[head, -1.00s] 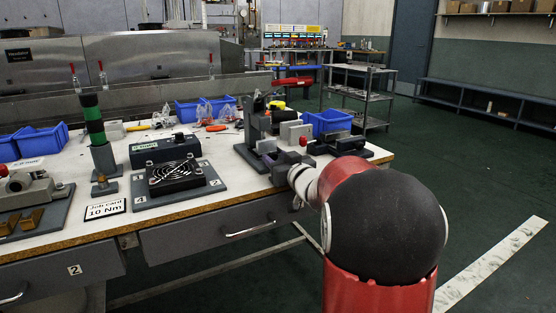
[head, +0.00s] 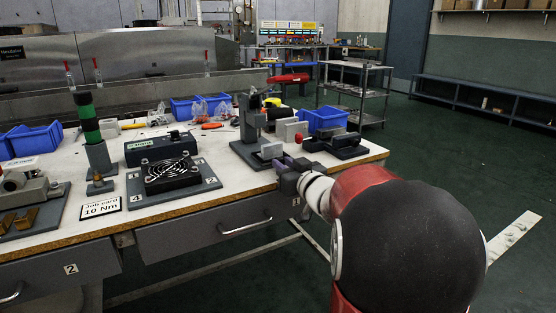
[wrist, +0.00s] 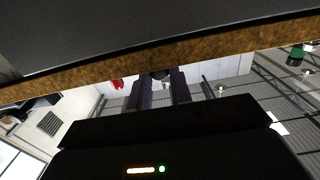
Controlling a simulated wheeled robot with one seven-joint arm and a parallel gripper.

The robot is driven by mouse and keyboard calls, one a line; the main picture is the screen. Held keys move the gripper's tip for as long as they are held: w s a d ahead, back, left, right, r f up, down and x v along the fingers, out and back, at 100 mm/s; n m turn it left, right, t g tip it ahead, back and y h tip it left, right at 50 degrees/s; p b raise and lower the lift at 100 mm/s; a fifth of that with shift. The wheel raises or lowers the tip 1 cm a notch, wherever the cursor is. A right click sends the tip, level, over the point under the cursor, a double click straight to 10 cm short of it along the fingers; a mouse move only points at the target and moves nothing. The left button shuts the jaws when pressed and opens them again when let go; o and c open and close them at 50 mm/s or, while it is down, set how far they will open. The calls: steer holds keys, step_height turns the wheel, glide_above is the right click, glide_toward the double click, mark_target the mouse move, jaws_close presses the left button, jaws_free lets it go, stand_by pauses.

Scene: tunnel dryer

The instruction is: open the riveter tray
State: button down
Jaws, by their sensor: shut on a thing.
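The riveter (head: 249,122) is a dark grey upright press near the right end of the bench. A pale grey block (head: 271,151) sits low at its front, close to the bench edge; I cannot tell whether it is part of the tray. My gripper (head: 287,168) is at the front edge, just in front of this block. In the wrist view, the fingers (wrist: 159,88) are shut on a small dark rounded piece (wrist: 160,74), which looks like a knob. The tray itself is mostly hidden by my gripper and cannot be clearly made out.
The bench's brown front edge (wrist: 100,72) runs close to the fingers. A fan on a plate (head: 171,174) lies to the left. A drawer (head: 213,228) is below.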

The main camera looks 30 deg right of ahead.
steer(key=c, duration=1.3)
jaws_free()
steer(key=s, duration=0.8)
steer(key=shift+d, duration=0.15)
steer(key=s+a+f+g, duration=0.3)
steer(key=s+a+g, duration=0.1)
steer(key=s+a, duration=0.2)
steer(key=s+a+f+g, duration=0.4)
steer(key=s+a, duration=0.2)
steer(key=s, duration=0.2)
steer(key=s+a+f+g, duration=0.3)
steer(key=s+a+g, duration=0.1)
steer(key=s+a, duration=0.2)
steer(key=shift+s+a+f+h, duration=0.3)
steer(key=shift+s+f, duration=0.1)
steer(key=shift+s, duration=0.25)
